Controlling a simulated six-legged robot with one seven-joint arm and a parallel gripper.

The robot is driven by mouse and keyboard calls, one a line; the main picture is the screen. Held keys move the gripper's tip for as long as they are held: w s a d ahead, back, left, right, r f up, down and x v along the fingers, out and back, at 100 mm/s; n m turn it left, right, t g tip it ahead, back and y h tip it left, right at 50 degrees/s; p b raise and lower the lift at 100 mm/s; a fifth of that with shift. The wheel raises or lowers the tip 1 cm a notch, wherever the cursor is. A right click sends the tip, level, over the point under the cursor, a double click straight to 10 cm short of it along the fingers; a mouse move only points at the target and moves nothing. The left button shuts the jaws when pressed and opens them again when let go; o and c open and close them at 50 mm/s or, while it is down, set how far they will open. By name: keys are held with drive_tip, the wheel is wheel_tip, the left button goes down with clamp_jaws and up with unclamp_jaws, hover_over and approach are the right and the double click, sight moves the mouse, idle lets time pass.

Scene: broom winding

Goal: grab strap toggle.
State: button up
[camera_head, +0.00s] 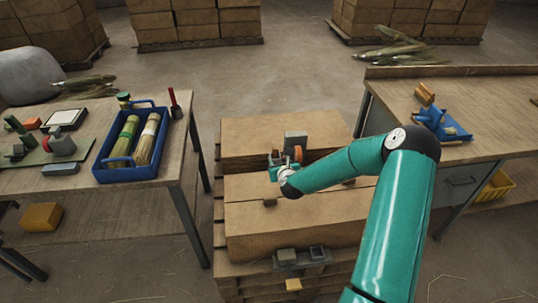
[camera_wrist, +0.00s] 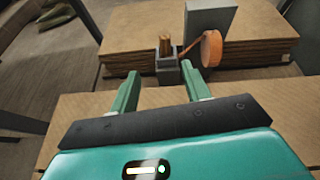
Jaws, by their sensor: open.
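My gripper (camera_wrist: 160,71) is open, its two green fingers pointing at a small grey block that holds an upright brown wooden peg (camera_wrist: 165,46), perhaps the strap toggle. The peg stands just beyond the fingertips, between their lines, and nothing is visibly held. An orange disc (camera_wrist: 211,48) on a thin arm is to the right of the peg, in front of a grey upright block (camera_wrist: 211,17). In the head view my gripper (camera_head: 274,167) is over the stack of flat cardboard (camera_head: 290,222), close to the orange disc (camera_head: 298,154); the peg is too small to make out clearly there.
Grey clamps and a yellow block (camera_head: 293,285) are at the stack's near edge. A left table holds a blue tray (camera_head: 103,172) with brooms. A right bench (camera_head: 462,140) holds a blue fixture (camera_head: 430,117). Bare floor lies between stack and tables.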

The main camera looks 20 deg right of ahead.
drive_tip(key=shift+w+d+f+m+h, duration=0.3)
drive_tip(key=shift+f+m, duration=0.25)
drive_tip(key=shift+m, duration=0.25)
approach(276, 150)
wheel_tip(276, 150, down, 2)
drive_tip(key=w, duration=0.3)
drive_tip(key=shift+d+r+x, duration=0.1)
drive_tip(key=shift+d+x, duration=0.05)
drive_tip(key=shift+x, duration=1.3)
drive_tip(key=shift+d+r+x, duration=0.1)
drive_tip(key=shift+x, duration=1.4)
drive_tip(key=shift+c, duration=0.2)
clamp_jaws()
